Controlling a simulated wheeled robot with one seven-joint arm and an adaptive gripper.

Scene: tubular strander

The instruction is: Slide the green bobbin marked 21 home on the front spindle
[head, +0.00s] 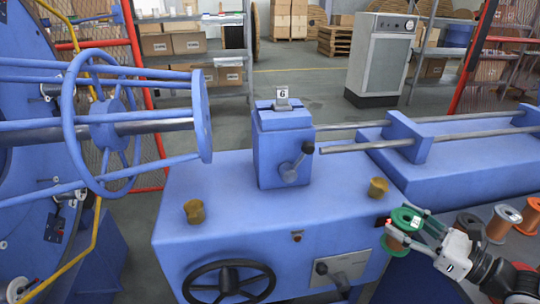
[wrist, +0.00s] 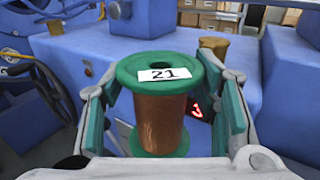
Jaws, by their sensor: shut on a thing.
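The green bobbin marked 21 (head: 407,217) has green flanges and copper-coloured wire. In the wrist view the bobbin (wrist: 162,110) stands upright between my fingers, its 21 label facing up. My gripper (head: 415,228) is shut on it, with a finger on each side; in the wrist view my gripper (wrist: 165,115) shows green pads. The bobbin is held at the right front of the blue machine, apart from the bobbins at the right. I cannot make out which part is the front spindle.
The blue machine bed (head: 240,235) carries two brass-coloured fittings (head: 195,211) and a block with a 6 tag (head: 283,150). A black handwheel (head: 229,285) is at the front. Several bobbins, one orange (head: 530,216), stand at the right. The blue cage (head: 110,120) is at the left.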

